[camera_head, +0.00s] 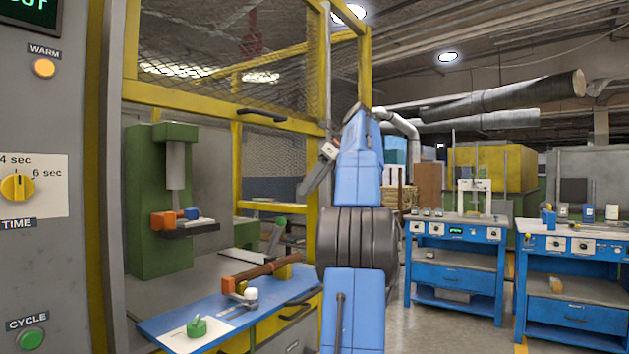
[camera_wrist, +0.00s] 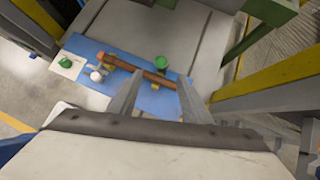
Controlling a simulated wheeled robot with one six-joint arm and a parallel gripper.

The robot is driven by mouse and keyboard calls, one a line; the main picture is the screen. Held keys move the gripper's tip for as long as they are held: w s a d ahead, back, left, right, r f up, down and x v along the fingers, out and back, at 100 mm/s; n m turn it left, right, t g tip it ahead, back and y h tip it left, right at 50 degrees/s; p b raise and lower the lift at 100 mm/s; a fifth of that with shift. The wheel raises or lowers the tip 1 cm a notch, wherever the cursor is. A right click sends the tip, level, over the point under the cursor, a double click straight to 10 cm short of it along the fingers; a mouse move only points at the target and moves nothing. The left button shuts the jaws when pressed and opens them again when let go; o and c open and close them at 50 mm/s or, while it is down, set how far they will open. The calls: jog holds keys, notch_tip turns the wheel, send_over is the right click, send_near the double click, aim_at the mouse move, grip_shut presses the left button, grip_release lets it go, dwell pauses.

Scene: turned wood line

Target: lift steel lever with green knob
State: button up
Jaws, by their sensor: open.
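The steel lever (camera_head: 273,240) stands tilted behind the blue worktop, with its green knob (camera_head: 281,222) at the upper end. In the wrist view the green knob (camera_wrist: 161,62) shows from above, between and beyond my fingertips; most of the lever's shaft is hard to make out there. My gripper (camera_head: 307,187) is above and to the right of the knob in the head view, apart from it. In the wrist view my gripper (camera_wrist: 160,77) has its two fingers spread with nothing held between them.
A turned wooden bar (camera_head: 266,269) lies across the blue worktop (camera_head: 165,322). A white knob (camera_head: 251,294) and another green knob (camera_head: 197,325) are nearer the front. A green press (camera_head: 150,210) stands behind. Yellow guard frame posts (camera_head: 312,235) and mesh close in around the lever.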

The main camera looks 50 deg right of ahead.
jog(key=shift+v, duration=1.45)
